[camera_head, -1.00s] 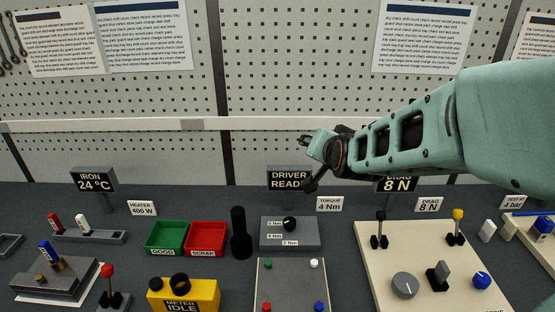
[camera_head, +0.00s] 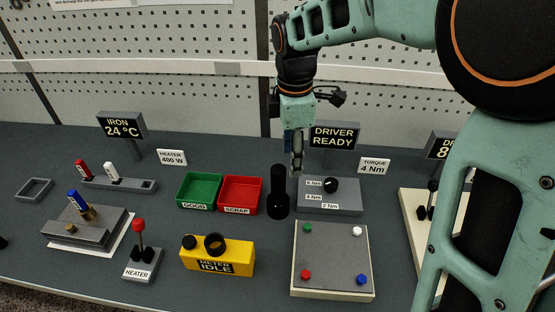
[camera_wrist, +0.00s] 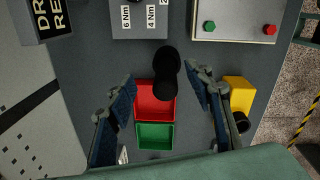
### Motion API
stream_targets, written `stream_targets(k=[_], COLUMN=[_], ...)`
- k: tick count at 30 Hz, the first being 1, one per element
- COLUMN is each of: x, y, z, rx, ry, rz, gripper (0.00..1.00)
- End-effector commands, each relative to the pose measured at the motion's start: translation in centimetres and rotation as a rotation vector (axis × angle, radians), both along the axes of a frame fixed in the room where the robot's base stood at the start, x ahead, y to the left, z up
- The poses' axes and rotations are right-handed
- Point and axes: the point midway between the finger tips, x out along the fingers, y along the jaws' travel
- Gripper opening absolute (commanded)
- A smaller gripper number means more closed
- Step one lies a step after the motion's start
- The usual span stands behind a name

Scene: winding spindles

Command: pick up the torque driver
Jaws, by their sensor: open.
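The torque driver (camera_head: 278,190) appears to be the black upright cylinder with a wider base, standing on the bench just right of the red scrap tray. In the wrist view the black driver (camera_wrist: 167,72) shows end-on, below and roughly between the fingers. My gripper (camera_head: 297,165) points down, slightly right of the driver's top in the head view, apart from it. In the wrist view my gripper (camera_wrist: 161,78) has its two blue-padded fingers spread wide, with nothing held. The driver sign (camera_head: 334,136) reads READY.
The red scrap tray (camera_head: 241,179) and green good tray (camera_head: 198,174) lie left of the driver. A grey torque box (camera_head: 345,207) with a knob is close on its right. A yellow meter (camera_head: 236,256) and a plate with coloured pegs (camera_head: 330,280) stand in front.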

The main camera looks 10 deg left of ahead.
Motion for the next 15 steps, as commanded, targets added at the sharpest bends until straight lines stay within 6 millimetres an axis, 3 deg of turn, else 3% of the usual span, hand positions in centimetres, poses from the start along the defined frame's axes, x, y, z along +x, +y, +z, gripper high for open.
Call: stream_targets(k=[6,15], x=[-0.3,-0.3], y=[2.6,2.8], z=[-1.6,-5.9], rx=[-0.007,-0.006], ry=[0.057,0.061], rz=[0.196,0.212], gripper=[0.47,0.47])
